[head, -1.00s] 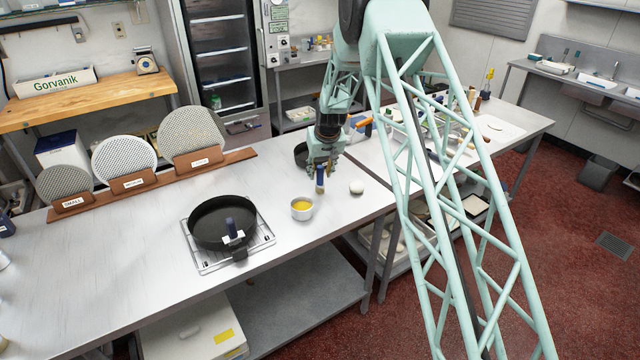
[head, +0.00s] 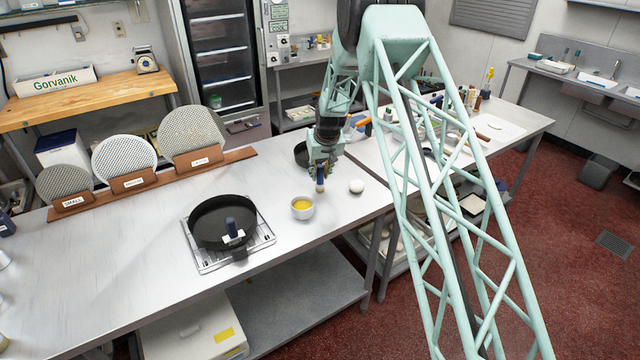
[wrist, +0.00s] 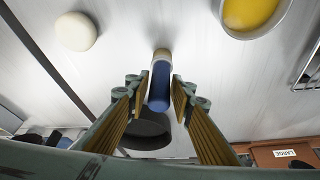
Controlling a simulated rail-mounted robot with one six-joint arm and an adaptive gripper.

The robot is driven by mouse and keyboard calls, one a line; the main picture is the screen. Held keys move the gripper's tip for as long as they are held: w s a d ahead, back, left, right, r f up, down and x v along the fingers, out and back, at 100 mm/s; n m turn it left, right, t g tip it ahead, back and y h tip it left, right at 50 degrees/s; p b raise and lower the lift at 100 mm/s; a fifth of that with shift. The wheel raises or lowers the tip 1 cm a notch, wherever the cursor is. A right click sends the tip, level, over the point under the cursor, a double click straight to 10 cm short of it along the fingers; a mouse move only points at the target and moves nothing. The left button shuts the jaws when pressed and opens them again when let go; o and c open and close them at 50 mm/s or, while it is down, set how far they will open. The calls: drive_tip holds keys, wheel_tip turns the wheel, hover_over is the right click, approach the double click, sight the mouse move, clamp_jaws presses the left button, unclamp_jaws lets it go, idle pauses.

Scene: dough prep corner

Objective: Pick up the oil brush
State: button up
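The oil brush (wrist: 160,84) has a blue handle and a pale end. In the wrist view it lies between my two fingers, with narrow gaps seeming to remain on both sides. My gripper (wrist: 158,90) is open around it. In the head view my gripper (head: 322,170) points down over the table, and the brush (head: 320,182) shows below it, beside the oil bowl. A small bowl (head: 302,208) of yellow oil stands just in front; it also shows in the wrist view (wrist: 228,27). Part of the brush is hidden by the gripper in the head view.
A pale dough ball (head: 356,186) lies right of the brush. A black pan (head: 205,222) with a blue-and-white fitting sits on a wire rack (head: 198,262) to the left. A dark round vessel (head: 300,152) stands behind the gripper. Perforated discs (head: 192,132) stand in a wooden holder farther left.

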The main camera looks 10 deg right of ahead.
drive_tip(key=c, duration=0.5)
drive_tip(key=shift+r, duration=0.15)
wheel_tip(320, 180, up, 28)
drive_tip(key=shift+f+b, duration=0.15)
drive_tip(key=shift+b, duration=0.5)
drive_tip(key=shift+f, duration=0.1)
idle(2.6)
